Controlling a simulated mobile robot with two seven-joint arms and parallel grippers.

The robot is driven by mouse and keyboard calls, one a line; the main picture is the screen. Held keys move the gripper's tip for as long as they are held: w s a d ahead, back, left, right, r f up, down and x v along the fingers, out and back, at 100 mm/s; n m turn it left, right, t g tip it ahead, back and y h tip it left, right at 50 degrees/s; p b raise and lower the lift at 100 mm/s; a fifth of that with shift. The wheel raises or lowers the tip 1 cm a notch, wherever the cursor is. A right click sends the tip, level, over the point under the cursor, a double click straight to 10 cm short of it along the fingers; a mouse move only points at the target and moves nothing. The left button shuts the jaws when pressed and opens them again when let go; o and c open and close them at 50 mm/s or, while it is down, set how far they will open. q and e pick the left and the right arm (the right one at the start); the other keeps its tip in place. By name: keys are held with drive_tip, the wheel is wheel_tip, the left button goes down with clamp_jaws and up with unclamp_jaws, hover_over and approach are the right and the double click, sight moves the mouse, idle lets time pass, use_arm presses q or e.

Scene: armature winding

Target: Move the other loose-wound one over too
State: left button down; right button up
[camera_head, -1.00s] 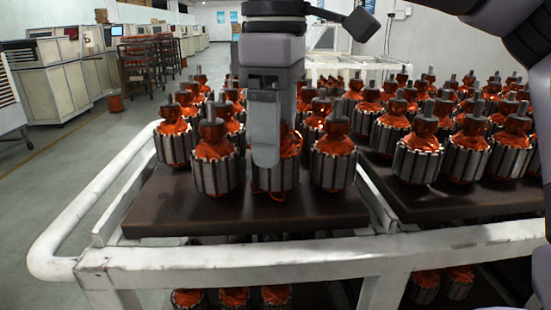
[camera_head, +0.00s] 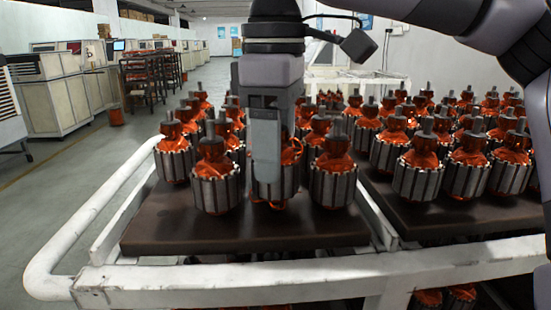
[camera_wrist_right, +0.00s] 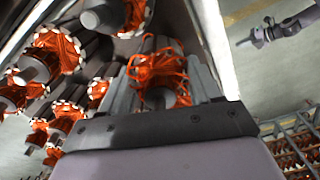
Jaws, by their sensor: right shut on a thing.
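My right gripper (camera_head: 265,155) points down over the front middle of the left dark tray (camera_head: 240,235). It is shut on a loose-wound armature (camera_head: 289,182), with one finger hiding much of it. In the right wrist view this armature (camera_wrist_right: 160,75) sits between the fingers, its orange wires sticking out in loose loops. I cannot tell if it is clear of the tray. Neighbouring armatures stand upright left (camera_head: 216,190) and right (camera_head: 333,182) of it. A grey arm, likely my left, ends in a small gripper (camera_wrist_right: 245,42) at the wrist view's upper right; its jaws are unclear.
A second dark tray (camera_head: 440,218), full of armatures, lies to the right. Both trays rest on a white-railed cart (camera_head: 220,285). More armatures stand close behind the held one. The left tray's front strip is bare. Cabinets (camera_head: 60,95) and open floor lie at the far left.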

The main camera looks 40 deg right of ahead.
wheel_tip(320, 180, up, 8)
drive_tip(key=shift+r, duration=0.45)
drive_tip(key=shift+s, duration=0.15)
